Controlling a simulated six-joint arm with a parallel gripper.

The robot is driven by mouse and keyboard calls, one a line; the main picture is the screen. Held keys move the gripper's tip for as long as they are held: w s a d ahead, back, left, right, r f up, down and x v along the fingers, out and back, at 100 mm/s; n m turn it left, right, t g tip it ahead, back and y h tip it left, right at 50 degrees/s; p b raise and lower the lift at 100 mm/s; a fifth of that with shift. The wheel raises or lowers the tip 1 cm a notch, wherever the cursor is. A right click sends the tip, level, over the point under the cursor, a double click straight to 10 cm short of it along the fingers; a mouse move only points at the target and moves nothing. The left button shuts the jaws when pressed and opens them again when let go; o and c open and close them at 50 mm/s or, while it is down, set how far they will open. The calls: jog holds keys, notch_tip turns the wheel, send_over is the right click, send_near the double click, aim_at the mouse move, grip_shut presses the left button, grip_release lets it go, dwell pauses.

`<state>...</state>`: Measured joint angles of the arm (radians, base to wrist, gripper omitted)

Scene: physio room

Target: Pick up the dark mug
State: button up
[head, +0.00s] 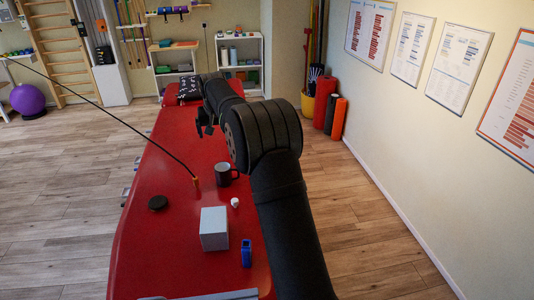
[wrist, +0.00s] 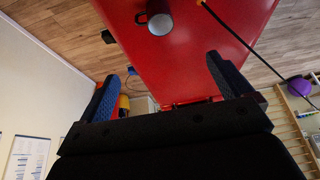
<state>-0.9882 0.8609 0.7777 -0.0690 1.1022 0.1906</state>
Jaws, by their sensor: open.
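A dark patterned pillow (head: 190,88) lies at the far end.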

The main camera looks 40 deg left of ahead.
jog(key=w+a+f+n+y, duration=0.1)
jog(key=w+f+n+y, duration=0.4)
jog(key=f, duration=0.8)
jog(key=h, duration=0.2)
send_near(223, 170)
jog(key=shift+m+g, duration=0.3)
jog(key=shift+m, duration=0.1)
jog(key=shift+s+a+f, duration=0.1)
jog(key=shift+a+f, duration=0.25)
jog(key=shift+f, duration=0.4)
jog(key=shift+a+f, duration=0.35)
jog(key=shift+f, duration=0.4)
jog(key=shift+a+f, duration=0.35)
jog(key=shift+f, duration=0.4)
jog(key=shift+a+f, duration=0.4)
jog(key=shift+f, duration=0.2)
jog(key=c, duration=1)
jog(key=shift+c, duration=1.2)
